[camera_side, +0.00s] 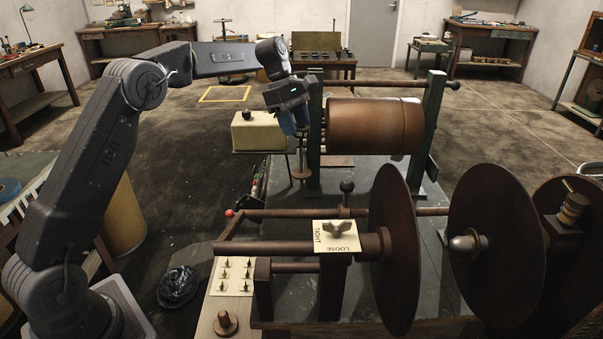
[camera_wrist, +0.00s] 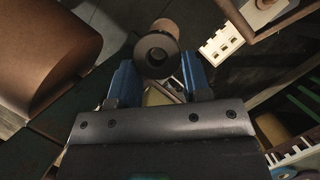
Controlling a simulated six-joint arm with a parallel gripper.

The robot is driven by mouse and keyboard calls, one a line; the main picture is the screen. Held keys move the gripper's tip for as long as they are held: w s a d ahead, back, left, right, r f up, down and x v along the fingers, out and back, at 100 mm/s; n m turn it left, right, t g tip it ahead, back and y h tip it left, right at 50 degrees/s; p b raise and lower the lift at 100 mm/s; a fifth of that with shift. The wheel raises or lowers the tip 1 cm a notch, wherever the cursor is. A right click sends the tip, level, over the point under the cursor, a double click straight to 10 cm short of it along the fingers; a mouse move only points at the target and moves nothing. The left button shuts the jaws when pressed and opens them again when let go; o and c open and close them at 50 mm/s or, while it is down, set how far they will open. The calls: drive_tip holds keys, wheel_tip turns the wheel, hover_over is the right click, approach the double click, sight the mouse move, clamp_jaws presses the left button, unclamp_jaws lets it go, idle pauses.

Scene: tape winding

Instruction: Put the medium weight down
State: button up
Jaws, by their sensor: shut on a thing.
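My gripper (camera_side: 291,112) is at the middle of the side view, pointing down, its blue fingers closed around the medium weight (camera_side: 301,131). I cannot tell whether the weight touches the rod or disc.
A cream box (camera_side: 250,131) stands just left of my gripper. A large copper-brown drum (camera_side: 370,126) on a green frame is close at right. In front are large brown discs (camera_side: 393,250), a TIGHT/LOOSE plate (camera_side: 336,236) and a wooden knob (camera_side: 227,322).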

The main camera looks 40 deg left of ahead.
sight(299, 172)
drive_tip(key=shift+f, duration=0.4)
drive_tip(key=shift+f, duration=0.1)
wheel_tip(299, 172, down, 9)
drive_tip(key=shift+f, duration=0.2)
drive_tip(key=shift+f, duration=0.1)
drive_tip(key=o, duration=1)
drive_tip(key=shift+f, duration=0.15)
